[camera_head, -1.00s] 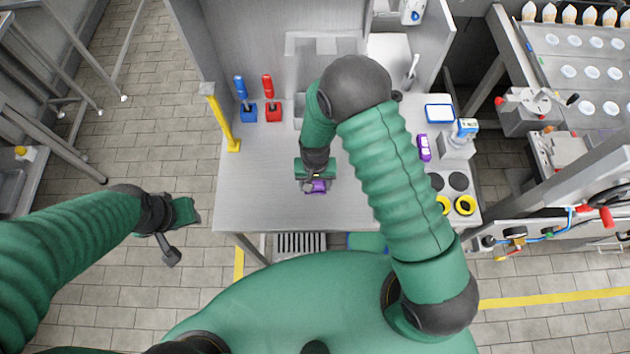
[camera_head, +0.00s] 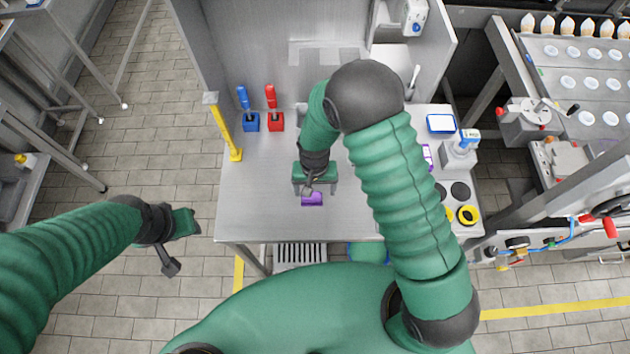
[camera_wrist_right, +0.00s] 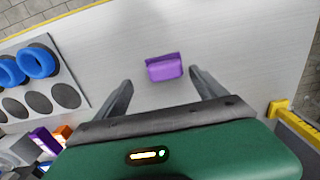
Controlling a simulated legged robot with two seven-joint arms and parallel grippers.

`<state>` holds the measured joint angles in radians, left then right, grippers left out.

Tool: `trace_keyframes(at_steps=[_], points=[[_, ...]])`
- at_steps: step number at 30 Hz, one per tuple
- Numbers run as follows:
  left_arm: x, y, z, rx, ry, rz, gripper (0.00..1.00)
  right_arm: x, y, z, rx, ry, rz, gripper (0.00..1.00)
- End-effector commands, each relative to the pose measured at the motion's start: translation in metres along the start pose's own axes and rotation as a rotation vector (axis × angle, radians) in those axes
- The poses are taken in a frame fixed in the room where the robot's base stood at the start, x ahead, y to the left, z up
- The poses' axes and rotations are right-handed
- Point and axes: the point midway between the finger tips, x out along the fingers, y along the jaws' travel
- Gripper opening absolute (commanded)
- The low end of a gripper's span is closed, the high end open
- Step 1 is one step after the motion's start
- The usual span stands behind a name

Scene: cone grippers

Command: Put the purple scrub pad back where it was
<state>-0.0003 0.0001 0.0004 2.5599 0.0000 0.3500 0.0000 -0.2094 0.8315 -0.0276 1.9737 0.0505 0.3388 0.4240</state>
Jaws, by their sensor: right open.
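The purple scrub pad (camera_head: 312,199) lies on the metal worktable near its front edge. In the right wrist view the pad (camera_wrist_right: 164,68) is on the bare table, between and slightly beyond my spread fingertips, with a gap on each side. My right gripper (camera_head: 314,188) is open and empty, just behind the pad in the head view; its two fingers (camera_wrist_right: 160,77) show clearly in the wrist view. My left gripper (camera_head: 185,222) hangs over the floor left of the table, and its jaw opening cannot be made out.
A purple and white item (camera_head: 427,156) stands at the table's right, partly hidden by my arm. Blue (camera_head: 250,121) and red (camera_head: 276,121) holders with handles stand at the back left, near a yellow post (camera_head: 226,132). The table's left front is clear.

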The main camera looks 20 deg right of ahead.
Motion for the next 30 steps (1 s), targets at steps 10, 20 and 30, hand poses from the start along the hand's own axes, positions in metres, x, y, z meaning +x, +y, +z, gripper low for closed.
trace_keyframes(at_steps=[10, 20, 30], points=[[0.01, 0.0, 0.003, -0.001, 0.0, 0.0, 0.36, -0.071, 0.001, -0.001, -0.001, 0.002, -0.002, 0.81], [0.01, 0.0, 0.002, 0.0, 0.0, 0.0, 0.36, -0.153, 0.076, 0.048, -0.2, 0.175, -0.047, 0.81], [0.01, 0.0, 0.003, -0.001, 0.0, 0.0, 0.36, -0.165, 0.093, 0.069, -0.282, 0.231, -0.035, 0.81]])
